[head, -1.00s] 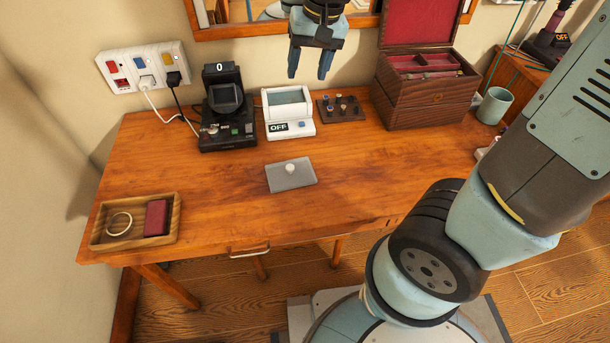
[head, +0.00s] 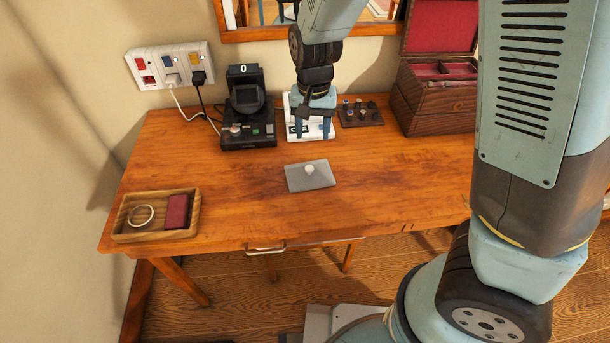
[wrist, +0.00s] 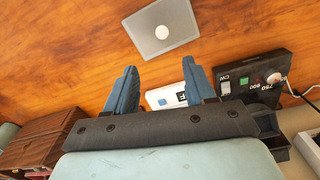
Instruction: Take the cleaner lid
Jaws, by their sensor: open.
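The cleaner lid (head: 297,178) is a flat grey plate with a small round pale knob (head: 309,169), lying on the wooden table. It also shows at the top of the wrist view (wrist: 147,33), beyond my fingertips. My gripper (head: 313,134) is open and empty, with its two blue fingers apart. In the head view it hangs in front of the white device (head: 325,131), behind the lid and apart from it. The white device, which I take to be the cleaner, is partly hidden by my gripper and also shows between the fingers in the wrist view (wrist: 160,99).
A black device with a display (head: 247,128) stands left of the white one. A small dark board with knobs (head: 360,114) and a wooden box with raised lid (head: 432,104) stand right. A tray (head: 125,232) with a ring and red item lies front left. The table around the lid is clear.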

